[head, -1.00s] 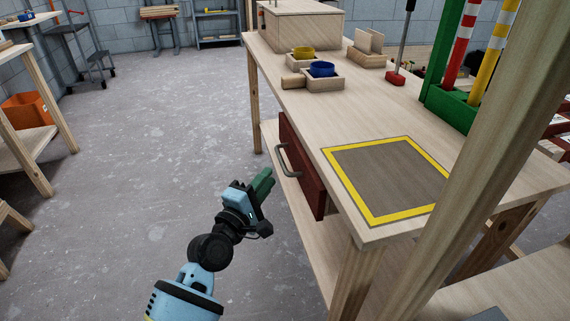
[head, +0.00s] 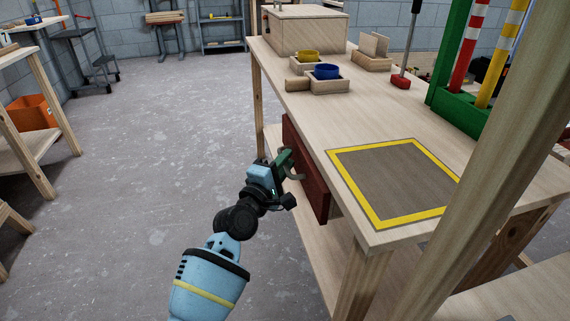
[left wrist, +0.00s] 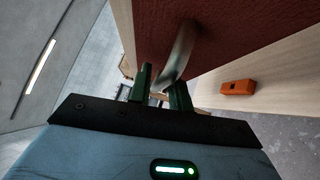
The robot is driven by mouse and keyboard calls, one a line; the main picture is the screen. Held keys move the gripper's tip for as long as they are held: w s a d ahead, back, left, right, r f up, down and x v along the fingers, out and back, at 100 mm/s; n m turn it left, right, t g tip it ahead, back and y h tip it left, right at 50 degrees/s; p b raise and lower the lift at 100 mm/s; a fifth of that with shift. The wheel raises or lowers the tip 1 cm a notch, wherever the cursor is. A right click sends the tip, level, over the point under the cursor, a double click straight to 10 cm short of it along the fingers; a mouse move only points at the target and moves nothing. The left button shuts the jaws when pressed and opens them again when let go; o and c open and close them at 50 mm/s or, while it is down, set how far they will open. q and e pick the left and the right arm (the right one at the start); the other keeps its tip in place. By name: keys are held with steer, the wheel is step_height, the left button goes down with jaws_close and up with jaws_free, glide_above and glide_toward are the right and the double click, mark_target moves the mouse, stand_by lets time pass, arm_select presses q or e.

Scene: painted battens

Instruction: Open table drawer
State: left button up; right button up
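The drawer (head: 315,190) has a dark red front under the long side of the wooden table (head: 345,115). It looks flush or nearly so. Its grey metal handle (head: 297,177) is partly hidden by my left gripper (head: 285,160), which is right at it. In the left wrist view, the red front (left wrist: 225,22) fills the top. The curved handle (left wrist: 181,50) runs down between the two green fingers of my left gripper (left wrist: 160,88). The fingers stand apart, with a gap visible beside the handle. My right gripper is not in view.
A yellow-bordered grey mat (head: 395,180) lies on the tabletop. A wooden post (head: 490,160) crosses the right side. The floor (head: 150,170) left of the table is clear.

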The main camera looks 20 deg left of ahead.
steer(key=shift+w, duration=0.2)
arm_select(q)
jaws_close()
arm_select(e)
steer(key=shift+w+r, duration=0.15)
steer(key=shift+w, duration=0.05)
arm_select(q)
steer(key=s+a, duration=1)
steer(key=a, duration=0.5)
steer(key=shift+s+a, duration=0.35)
steer(key=shift+a, duration=0.05)
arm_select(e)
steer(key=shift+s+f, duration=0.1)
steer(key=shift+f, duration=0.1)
arm_select(q)
steer(key=shift+c, duration=0.3)
jaws_free()
steer(key=shift+o, duration=0.3)
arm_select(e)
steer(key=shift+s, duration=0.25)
